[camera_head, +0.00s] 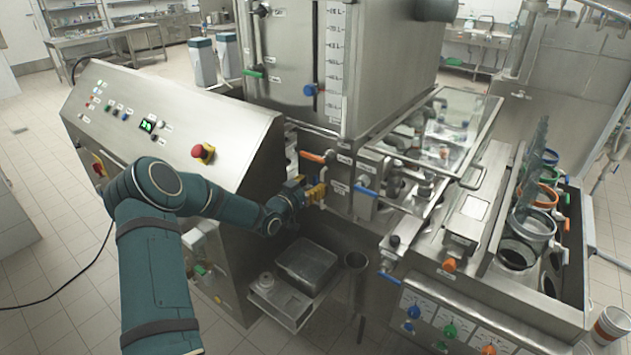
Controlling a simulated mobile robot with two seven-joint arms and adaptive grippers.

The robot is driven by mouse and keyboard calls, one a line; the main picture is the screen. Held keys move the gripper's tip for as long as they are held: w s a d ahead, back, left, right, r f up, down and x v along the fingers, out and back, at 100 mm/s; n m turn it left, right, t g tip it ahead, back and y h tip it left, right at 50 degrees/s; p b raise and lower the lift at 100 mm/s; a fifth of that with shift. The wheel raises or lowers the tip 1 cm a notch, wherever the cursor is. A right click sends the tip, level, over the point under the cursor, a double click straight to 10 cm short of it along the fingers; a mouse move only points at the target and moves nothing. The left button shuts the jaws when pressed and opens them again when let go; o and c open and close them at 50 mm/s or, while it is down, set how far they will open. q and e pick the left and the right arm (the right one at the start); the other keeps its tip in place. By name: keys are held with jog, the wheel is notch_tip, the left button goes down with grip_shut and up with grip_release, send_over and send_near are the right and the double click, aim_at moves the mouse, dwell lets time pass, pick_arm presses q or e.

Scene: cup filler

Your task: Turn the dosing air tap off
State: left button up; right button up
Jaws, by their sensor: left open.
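My left arm comes in from the left in front of the control console, and my left gripper (316,191) with yellow fingers is open at the front of the steel machine. An orange tap handle (312,157) sits just above the gripper, and a blue tap handle (366,191) sits to its right. Small labels beside the taps are too small to read, so I cannot tell which one is the dosing air tap. I cannot tell whether the fingers touch anything. My right gripper is not in view.
The sloped console (185,110) with a red emergency button (203,153) stands left of the machine. A steel box (307,266) is below the gripper. A clear guard (455,130) covers the machine's right part. Rings and cups stand at the far right.

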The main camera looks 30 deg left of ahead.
pick_arm(q)
jog(key=shift+w+d, duration=0.1)
jog(key=shift+w, duration=1.05)
grip_shut()
